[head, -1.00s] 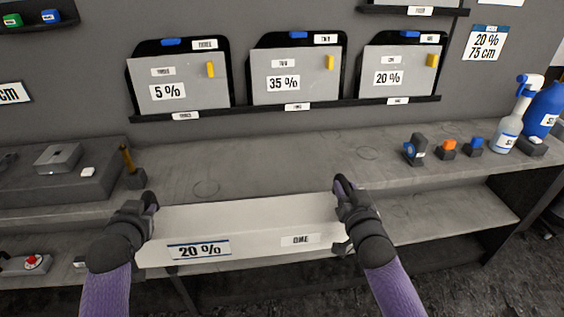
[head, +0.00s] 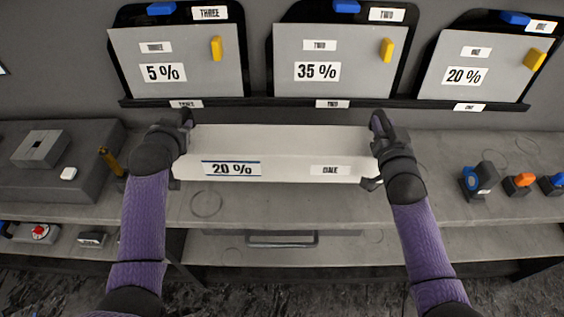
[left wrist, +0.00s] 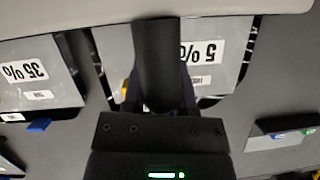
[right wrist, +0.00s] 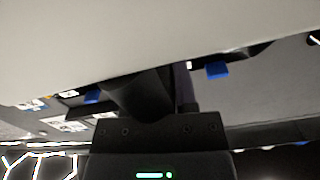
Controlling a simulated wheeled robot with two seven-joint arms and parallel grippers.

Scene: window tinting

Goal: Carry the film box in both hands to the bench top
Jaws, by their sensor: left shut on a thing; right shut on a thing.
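The film box (head: 280,150) is a long white box with a "20 %" label at its left and a smaller label reading like "DALE" at its right. In the head view it is level, above the bench top (head: 270,206) near its back; I cannot tell if it touches. My left gripper (head: 184,145) is shut on its left end, and my right gripper (head: 376,148) is shut on its right end. The box's pale side fills the top of the left wrist view (left wrist: 200,8) and of the right wrist view (right wrist: 150,35).
Panels marked 5 % (head: 180,90), 35 % (head: 320,85) and 20 % (head: 470,85) hang on the wall behind. A grey block (head: 60,165) and a brown-handled tool (head: 108,158) stand at left. Small holders (head: 478,182) stand at right. A lower shelf (head: 350,245) is below.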

